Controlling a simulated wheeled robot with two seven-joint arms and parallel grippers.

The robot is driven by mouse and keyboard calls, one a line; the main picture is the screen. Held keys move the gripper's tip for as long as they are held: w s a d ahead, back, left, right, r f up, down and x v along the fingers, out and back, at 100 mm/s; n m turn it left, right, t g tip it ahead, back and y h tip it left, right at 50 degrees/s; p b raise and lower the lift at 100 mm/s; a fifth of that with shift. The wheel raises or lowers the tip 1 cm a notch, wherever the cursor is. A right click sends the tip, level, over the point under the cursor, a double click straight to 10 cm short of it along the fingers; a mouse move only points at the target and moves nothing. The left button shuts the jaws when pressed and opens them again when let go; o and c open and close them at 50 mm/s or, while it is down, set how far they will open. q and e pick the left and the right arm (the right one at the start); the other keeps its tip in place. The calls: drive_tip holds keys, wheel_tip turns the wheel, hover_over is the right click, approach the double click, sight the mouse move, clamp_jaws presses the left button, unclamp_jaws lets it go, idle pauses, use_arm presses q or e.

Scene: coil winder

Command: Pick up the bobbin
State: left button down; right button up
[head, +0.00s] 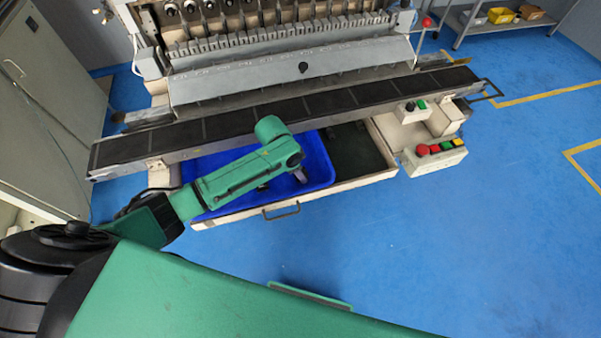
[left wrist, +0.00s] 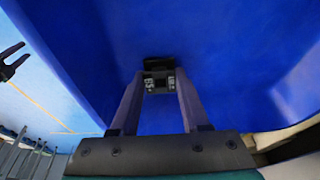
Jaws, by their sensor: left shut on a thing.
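The bobbin (left wrist: 158,80) shows in the left wrist view as a small dark piece with pale grey, patterned sides. My left gripper (left wrist: 160,82) is shut on it, with a finger on each side. Blue surfaces of the bin fill most of the background there. In the head view my left gripper (head: 301,175) points down over the right part of the blue bin (head: 318,160). The bobbin cannot be made out in the head view. My right gripper cannot be made out in the head view.
The blue bin sits in a pale drawer (head: 350,183) below a dark conveyor (head: 230,124). The coil winder (head: 290,70) stands behind. A button box (head: 436,158) is at the right. A dark two-pronged shape (left wrist: 10,62) at the wrist view's left edge is unclear. Right floor is clear.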

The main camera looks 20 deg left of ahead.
use_arm(q)
wheel_tip(320, 180, up, 20)
drive_tip(key=b, duration=0.1)
